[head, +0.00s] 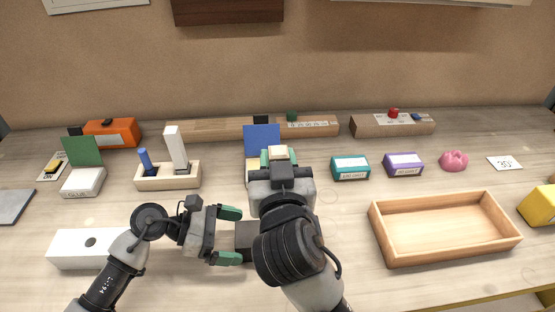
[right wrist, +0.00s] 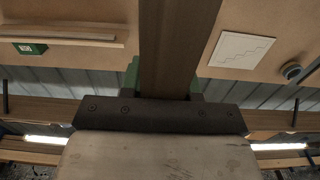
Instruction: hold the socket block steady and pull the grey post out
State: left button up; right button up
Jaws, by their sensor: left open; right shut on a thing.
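A dark grey block (head: 246,236) sits on the table between the fingers of my left gripper (head: 226,236). The left gripper is open around the block, and my right arm hides the block's right part. My right gripper (head: 278,158) is farther back and is shut on a post. In the right wrist view this post (right wrist: 178,45) is a long grey-brown bar rising between the green finger pads. In the head view only a small pale end shows between the fingertips. I cannot tell whether the post touches the dark block.
A white block with a hole (head: 68,249) lies left of my left gripper. A cream block (head: 152,183) holds a blue peg and a white post. An upright blue panel (head: 262,137) stands just behind the right gripper. An empty wooden tray (head: 440,228) is at the right.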

pick_arm(q)
jog(key=shift+v, duration=1.9)
jog(key=v, duration=1.2)
